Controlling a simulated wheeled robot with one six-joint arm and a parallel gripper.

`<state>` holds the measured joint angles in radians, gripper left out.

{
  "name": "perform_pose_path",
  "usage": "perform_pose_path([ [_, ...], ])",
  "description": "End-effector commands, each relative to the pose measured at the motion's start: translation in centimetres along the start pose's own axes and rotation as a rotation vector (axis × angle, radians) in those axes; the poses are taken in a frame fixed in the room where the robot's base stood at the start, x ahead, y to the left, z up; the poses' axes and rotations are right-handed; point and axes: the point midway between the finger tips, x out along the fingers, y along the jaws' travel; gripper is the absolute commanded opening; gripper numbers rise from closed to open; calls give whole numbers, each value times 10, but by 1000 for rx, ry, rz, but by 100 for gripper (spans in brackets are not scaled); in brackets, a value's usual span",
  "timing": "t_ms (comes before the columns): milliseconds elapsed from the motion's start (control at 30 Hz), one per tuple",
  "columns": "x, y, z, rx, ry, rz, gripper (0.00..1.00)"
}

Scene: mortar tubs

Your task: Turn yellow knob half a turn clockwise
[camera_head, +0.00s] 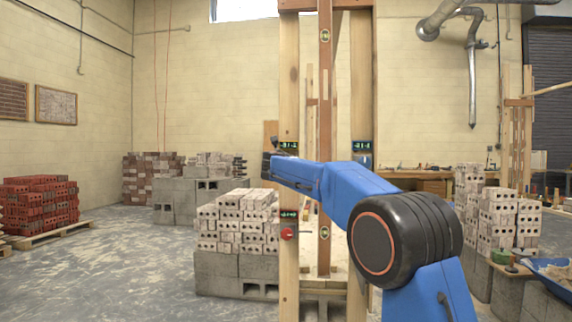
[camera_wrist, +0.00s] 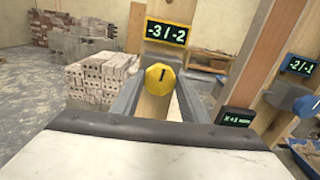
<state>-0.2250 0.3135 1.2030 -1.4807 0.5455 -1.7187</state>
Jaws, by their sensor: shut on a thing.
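The yellow knob (camera_wrist: 161,78) is round with a short dark mark that stands near upright on its face. It sits on a wooden post below a green-lit display (camera_wrist: 167,32) reading "-3/-2". My gripper (camera_wrist: 161,86) has one grey finger on each side of the knob and is shut on it. In the head view my gripper (camera_head: 270,160) is at the left wooden post, just below its upper display (camera_head: 288,146). I cannot make out the yellow knob in that view.
A blue knob (camera_wrist: 306,105) with a display (camera_wrist: 301,65) reading "-2/-1" is on the right post. A red knob (camera_head: 288,234) sits lower on the left post, below another display (camera_head: 289,215). Pale brick stacks (camera_head: 238,222) stand beside the post.

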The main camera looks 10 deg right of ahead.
Motion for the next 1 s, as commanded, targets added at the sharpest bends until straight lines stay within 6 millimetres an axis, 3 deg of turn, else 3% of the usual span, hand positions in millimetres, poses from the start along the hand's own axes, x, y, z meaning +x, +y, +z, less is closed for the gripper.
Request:
perform_pose_path([
  [1000,0,-2,-1,935,5,0,18],
])
